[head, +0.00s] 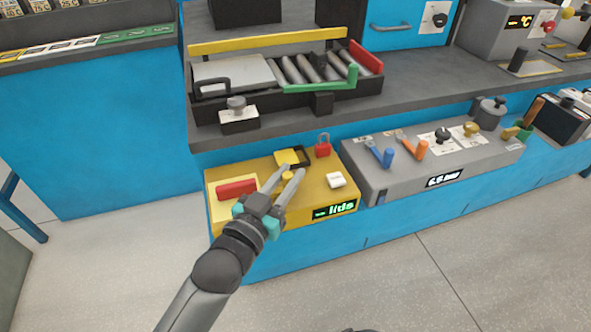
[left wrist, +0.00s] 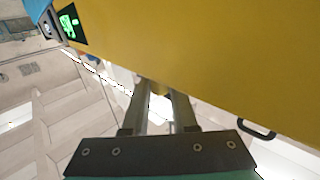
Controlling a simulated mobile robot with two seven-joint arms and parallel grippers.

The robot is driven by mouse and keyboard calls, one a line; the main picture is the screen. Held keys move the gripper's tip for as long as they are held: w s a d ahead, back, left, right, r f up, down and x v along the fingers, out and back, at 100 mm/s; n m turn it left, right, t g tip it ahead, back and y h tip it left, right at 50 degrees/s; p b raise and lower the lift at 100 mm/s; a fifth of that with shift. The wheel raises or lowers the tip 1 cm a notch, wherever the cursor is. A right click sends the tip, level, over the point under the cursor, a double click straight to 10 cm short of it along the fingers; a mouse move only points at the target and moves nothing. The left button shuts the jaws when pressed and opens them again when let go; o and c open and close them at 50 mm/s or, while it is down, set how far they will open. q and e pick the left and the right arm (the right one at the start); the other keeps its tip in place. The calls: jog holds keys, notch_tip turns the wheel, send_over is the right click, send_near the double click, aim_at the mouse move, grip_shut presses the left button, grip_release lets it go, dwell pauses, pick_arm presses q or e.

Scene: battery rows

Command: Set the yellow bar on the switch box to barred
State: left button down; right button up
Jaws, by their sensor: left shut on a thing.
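The yellow switch box (head: 300,205) stands on the low blue bench, with a lit green display (head: 334,211) on its front. My left gripper (head: 291,171) reaches over it from the front, fingers on either side of a small yellow piece (head: 287,176), apparently the yellow bar. My gripper is shut on it, and the fingers hide most of it. In the left wrist view the fingertips (left wrist: 161,92) meet at the yellow box face (left wrist: 220,50), with a little yellow between them. The bar's setting cannot be read. My right gripper is not in view.
A roller tray (head: 285,101) is behind. The floor in front is clear.

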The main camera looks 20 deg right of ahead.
pick_arm(q)
jog(key=shift+a, duration=0.3)
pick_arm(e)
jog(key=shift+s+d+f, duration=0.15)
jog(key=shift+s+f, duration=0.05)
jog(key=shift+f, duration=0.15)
pick_arm(q)
jog(key=c, duration=0.7)
grip_release()
jog(key=shift+s+a, duration=0.1)
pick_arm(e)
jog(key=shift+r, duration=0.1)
pick_arm(q)
jog(key=shift+s+a, duration=0.15)
jog(key=shift+p+v, duration=2.25)
jog(key=shift+v, duration=5.05)
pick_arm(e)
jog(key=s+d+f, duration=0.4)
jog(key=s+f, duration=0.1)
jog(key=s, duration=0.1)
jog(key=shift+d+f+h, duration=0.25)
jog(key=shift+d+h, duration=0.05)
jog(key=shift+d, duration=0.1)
